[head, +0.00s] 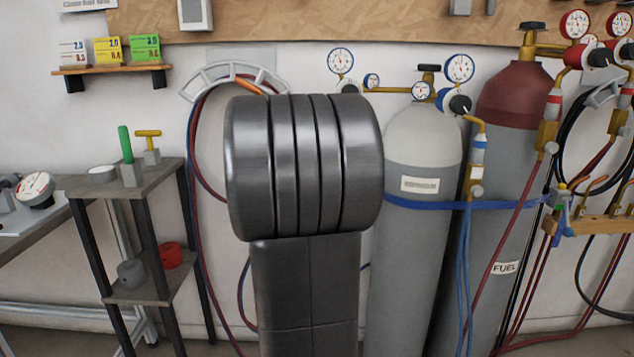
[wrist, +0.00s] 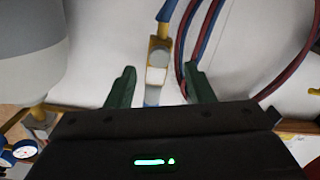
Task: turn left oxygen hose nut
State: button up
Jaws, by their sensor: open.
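In the wrist view, my gripper (wrist: 160,70) is open, with one green finger on each side of a hose fitting. The hose nut (wrist: 157,57), a brass and pale grey block, lies between and slightly beyond the fingertips. Gaps show on both sides, so neither finger appears to touch it. A blue hose (wrist: 163,12) leaves its upper end, and a blue-banded stem (wrist: 152,96) runs down behind the gripper body. In the head view my arm fills the middle and hides the gripper and this nut.
A grey cylinder (head: 412,250) stands right of my arm; it also shows in the wrist view (wrist: 30,50). A red-topped cylinder (head: 515,95) stands farther right. Red and blue hoses (wrist: 205,45) hang close beside the right finger. A small shelf stand (head: 125,187) is at left.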

jog(key=shift+w, duration=2)
jog(key=shift+c, duration=0.5)
jog(key=c, duration=0.9)
jog(key=shift+m+b, duration=1)
jog(key=shift+m, duration=0.5)
jog(key=o, duration=1)
